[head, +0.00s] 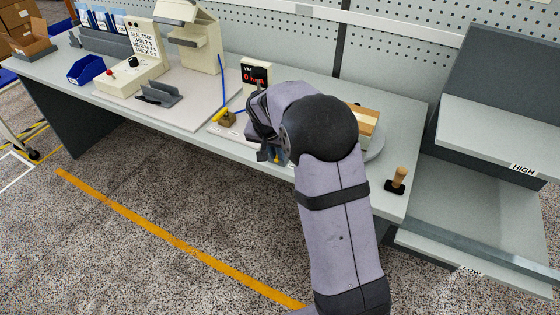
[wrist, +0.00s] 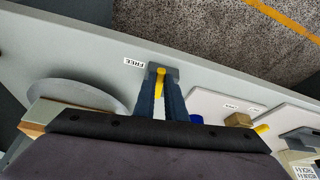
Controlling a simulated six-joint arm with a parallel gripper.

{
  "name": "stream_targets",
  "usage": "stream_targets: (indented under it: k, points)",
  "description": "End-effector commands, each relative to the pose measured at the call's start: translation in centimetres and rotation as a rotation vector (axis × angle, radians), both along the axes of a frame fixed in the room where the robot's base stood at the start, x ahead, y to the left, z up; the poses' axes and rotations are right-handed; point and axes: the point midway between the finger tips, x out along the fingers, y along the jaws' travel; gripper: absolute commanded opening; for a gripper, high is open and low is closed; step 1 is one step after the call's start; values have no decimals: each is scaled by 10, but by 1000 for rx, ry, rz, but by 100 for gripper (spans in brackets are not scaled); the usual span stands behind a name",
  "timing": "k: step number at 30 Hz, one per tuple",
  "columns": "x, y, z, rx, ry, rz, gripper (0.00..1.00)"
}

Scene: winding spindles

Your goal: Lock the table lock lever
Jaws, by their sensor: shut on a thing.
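The table lock lever (wrist: 160,78) is a short yellow handle on a small grey block near the bench's front edge in the wrist view. A white label reading FREE (wrist: 135,62) lies beside it on the bench. My gripper (wrist: 160,88) has its two blue fingers on either side of the yellow handle and is shut on it. In the head view my gripper (head: 270,156) is low at the bench's front edge, and my arm hides most of the lever there.
A brass block with a yellow handle (head: 223,117) and a display box (head: 255,74) stand on the bench left of my arm. A round grey plate (head: 375,146) is partly hidden behind my arm.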

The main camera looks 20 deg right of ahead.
Motion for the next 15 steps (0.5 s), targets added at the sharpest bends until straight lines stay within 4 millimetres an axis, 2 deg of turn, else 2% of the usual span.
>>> stream_targets:
  k: [6,15]
  points:
    - [5,6,-2,0,-2,-118,0]
    - [7,8,0,1,-2,-183,0]
